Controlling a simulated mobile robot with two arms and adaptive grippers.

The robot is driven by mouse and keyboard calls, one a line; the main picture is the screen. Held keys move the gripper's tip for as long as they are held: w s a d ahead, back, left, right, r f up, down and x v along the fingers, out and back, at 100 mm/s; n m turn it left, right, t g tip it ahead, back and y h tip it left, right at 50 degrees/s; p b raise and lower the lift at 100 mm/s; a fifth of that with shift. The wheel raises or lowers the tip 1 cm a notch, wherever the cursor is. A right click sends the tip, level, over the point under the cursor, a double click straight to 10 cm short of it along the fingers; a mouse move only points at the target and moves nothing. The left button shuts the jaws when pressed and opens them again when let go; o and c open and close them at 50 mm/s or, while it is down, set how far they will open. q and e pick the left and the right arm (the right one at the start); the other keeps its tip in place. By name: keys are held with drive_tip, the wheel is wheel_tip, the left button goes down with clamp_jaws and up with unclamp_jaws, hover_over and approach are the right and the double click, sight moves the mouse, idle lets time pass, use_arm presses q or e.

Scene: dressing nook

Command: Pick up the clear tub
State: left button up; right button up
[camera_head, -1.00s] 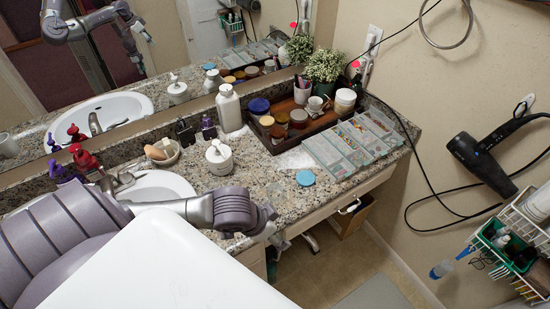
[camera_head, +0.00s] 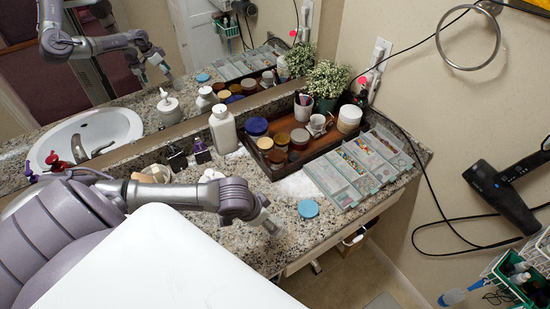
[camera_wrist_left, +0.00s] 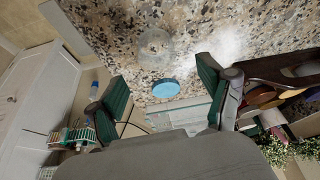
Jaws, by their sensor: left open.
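The clear tub (camera_wrist_left: 155,46) is a round, see-through shape on the speckled granite counter, upper middle of the left wrist view. I cannot make it out clearly in the head view, where it blends with the stone near my gripper. My left gripper (camera_head: 268,224) is over the counter's front part. In the left wrist view its green-padded fingers (camera_wrist_left: 160,72) stand wide apart and empty, with the tub beyond the tips and between their lines. A flat blue disc (camera_head: 308,208) lies to the gripper's right; it also shows in the left wrist view (camera_wrist_left: 166,89). My right gripper is not in view.
A clear compartment case (camera_head: 345,172) and a dark wooden tray (camera_head: 270,168) with jars and a mug stand right of and behind the gripper. A white bottle (camera_head: 223,130) stands near the mirror. A hair dryer (camera_head: 500,195) hangs on the wall.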

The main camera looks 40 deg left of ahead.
use_arm(q)
drive_tip(key=shift+w+f, duration=0.3)
drive_tip(key=shift+f, duration=0.35)
drive_tip(key=shift+w+f, duration=0.15)
drive_tip(key=shift+f, duration=0.2)
drive_tip(key=shift+w+d+f+p, duration=0.15)
drive_tip(key=shift+d+f+p, duration=0.1)
drive_tip(key=shift+f, duration=0.3)
drive_tip(key=shift+w+d+f+p, duration=0.1)
drive_tip(key=shift+d+f+p, duration=0.1)
drive_tip(key=shift+f, duration=0.35)
drive_tip(key=shift+x, duration=1.2)
drive_tip(key=shift+f, duration=0.3)
drive_tip(key=shift+c, duration=0.4)
drive_tip(key=c, duration=1)
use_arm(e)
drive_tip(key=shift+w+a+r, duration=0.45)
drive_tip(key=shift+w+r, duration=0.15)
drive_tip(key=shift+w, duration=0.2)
